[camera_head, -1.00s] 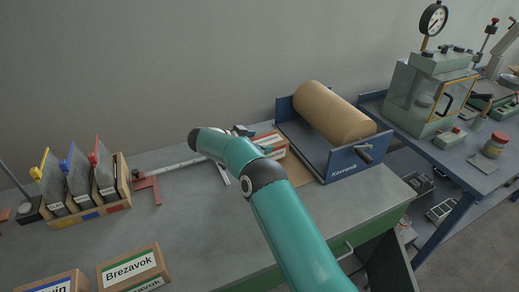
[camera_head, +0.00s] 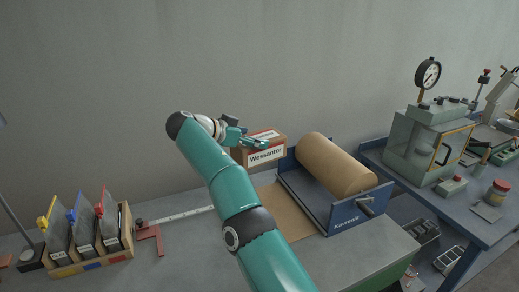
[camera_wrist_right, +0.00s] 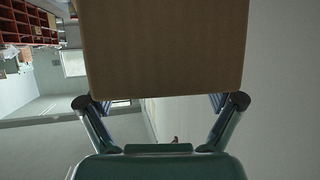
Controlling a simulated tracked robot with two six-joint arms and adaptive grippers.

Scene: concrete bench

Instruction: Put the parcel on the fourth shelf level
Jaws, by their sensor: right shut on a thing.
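The parcel is a brown cardboard box (camera_head: 265,154) with a white label reading "Wessantor". In the head view it is held up off the bench, just left of the paper roll. My right gripper (camera_head: 243,138) is shut on it from the left side. In the right wrist view the parcel (camera_wrist_right: 163,45) fills the upper middle, between the two fingers. An orange-red shelf unit with compartments (camera_wrist_right: 22,22) shows at the upper left of that view; its levels are too small to tell apart clearly. My left gripper is not in view.
The brown paper roll (camera_head: 336,164) in its blue holder (camera_head: 344,217) stands right of the parcel. A file rack (camera_head: 125,236) and a red square tool (camera_head: 150,233) lie left on the bench. A blue table with a glass-sided device (camera_head: 429,150) stands at the right.

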